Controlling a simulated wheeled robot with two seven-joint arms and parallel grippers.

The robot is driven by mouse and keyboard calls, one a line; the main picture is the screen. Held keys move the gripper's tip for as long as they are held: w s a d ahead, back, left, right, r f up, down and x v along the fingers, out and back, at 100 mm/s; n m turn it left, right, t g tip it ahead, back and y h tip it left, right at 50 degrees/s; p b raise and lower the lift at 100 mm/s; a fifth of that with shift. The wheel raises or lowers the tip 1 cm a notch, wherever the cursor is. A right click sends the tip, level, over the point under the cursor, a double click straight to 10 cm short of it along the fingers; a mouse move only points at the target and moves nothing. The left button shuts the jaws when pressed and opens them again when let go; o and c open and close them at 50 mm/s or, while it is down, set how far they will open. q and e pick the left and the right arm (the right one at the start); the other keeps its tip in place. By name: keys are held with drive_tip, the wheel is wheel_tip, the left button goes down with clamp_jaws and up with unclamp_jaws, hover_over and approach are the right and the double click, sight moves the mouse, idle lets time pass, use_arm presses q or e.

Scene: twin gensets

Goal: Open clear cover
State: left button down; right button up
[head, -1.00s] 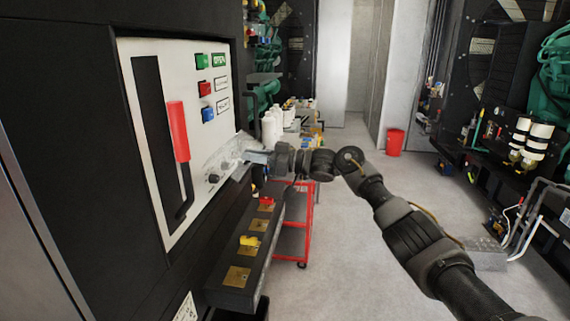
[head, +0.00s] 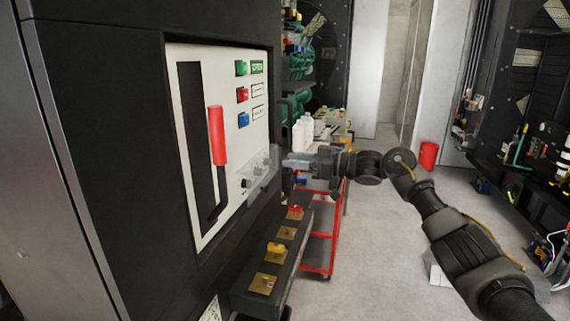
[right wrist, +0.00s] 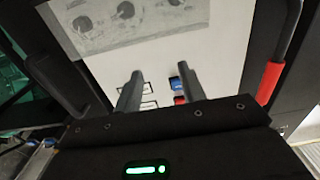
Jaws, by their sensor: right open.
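The clear cover (head: 262,172) is a see-through piece at the lower right of the white panel (head: 185,65). In the right wrist view the cover (right wrist: 130,22) is a hazy sheet with several dark round knobs showing through it. My right gripper (head: 285,161) is beside the cover's right side in the head view; I cannot tell whether it touches. In the right wrist view its two fingers (right wrist: 160,88) are apart with nothing between them, pointing at the panel just beside the cover. My left gripper is not in view.
The panel also carries a red-handled lever (head: 217,135) and green, red and blue buttons (head: 242,94). A black ledge (head: 255,298) with brass plates juts out below. A red cart (head: 318,250) stands behind. The floor to the right is mostly clear.

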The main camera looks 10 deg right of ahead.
drive_tip(key=b+v, duration=0.2)
drive_tip(key=v, duration=0.6)
drive_tip(key=shift+b, duration=0.3)
drive_tip(key=shift+w, duration=0.1)
